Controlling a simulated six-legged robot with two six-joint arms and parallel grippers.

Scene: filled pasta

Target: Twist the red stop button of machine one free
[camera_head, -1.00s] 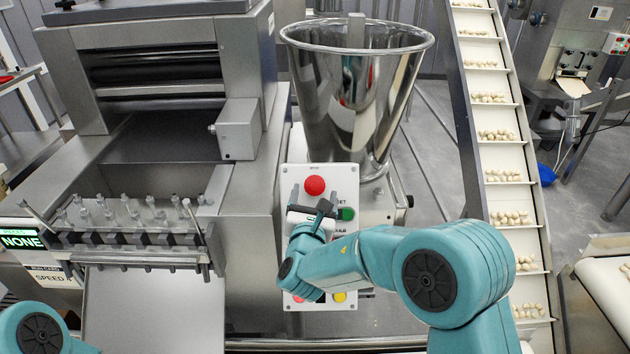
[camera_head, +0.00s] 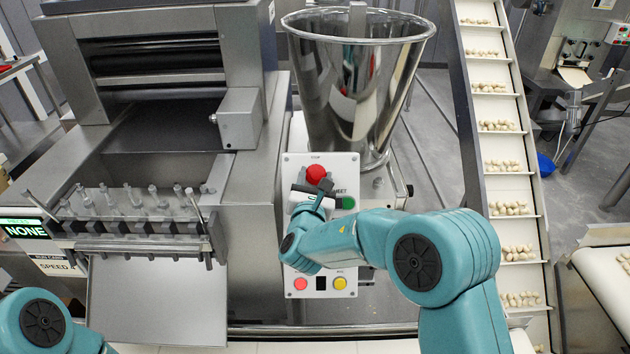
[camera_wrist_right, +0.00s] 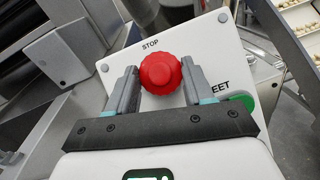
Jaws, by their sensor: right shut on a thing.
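The red stop button (camera_head: 316,174) sits at the top of a white control panel (camera_head: 345,166) on machine one, under the word STOP. My right gripper (camera_head: 314,188) reaches up the panel from below. In the right wrist view the red button (camera_wrist_right: 160,74) is between the two grey fingers of the gripper (camera_wrist_right: 160,82), which are shut on its sides. The button is still on the panel. My left arm shows only as a teal link at the lower left, and its gripper is out of view.
A green button (camera_head: 348,203) lies just right of the gripper. A red-pink button (camera_head: 300,284) and a yellow button (camera_head: 340,283) sit lower on the panel. A steel hopper (camera_head: 358,90) stands behind, and a conveyor (camera_head: 505,165) with pasta rises at the right.

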